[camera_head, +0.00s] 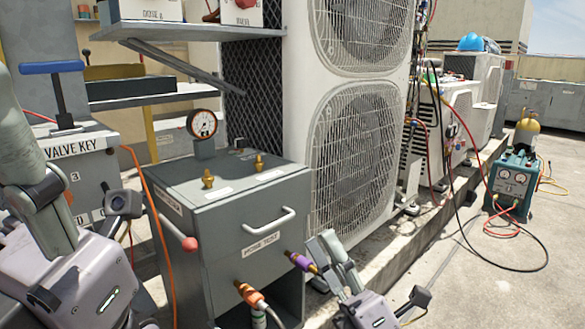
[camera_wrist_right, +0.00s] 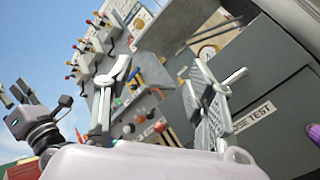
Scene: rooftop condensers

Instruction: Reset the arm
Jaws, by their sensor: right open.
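My right gripper (camera_head: 327,240) is low in the middle of the head view, in front of the grey hose test cabinet's right side. Its two pale fingers point up and left. In the right wrist view the fingers (camera_wrist_right: 160,75) stand wide apart with nothing held between them. My left gripper's body (camera_head: 75,283) fills the lower left of the head view, close to the camera. Its fingers are not clear enough to tell open from shut. The hose test cabinet (camera_head: 232,215) stands between the two arms, with a white handle and a pressure gauge (camera_head: 202,124) on top.
A purple fitting (camera_head: 300,261) is beside the right fingertips; whether they touch is unclear. An orange hose fitting (camera_head: 250,295) is lower left. A tall condenser (camera_head: 352,150) stands behind. A blue valve key (camera_head: 52,67) is at left. A teal machine (camera_head: 513,185) with hoses stands on open floor at right.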

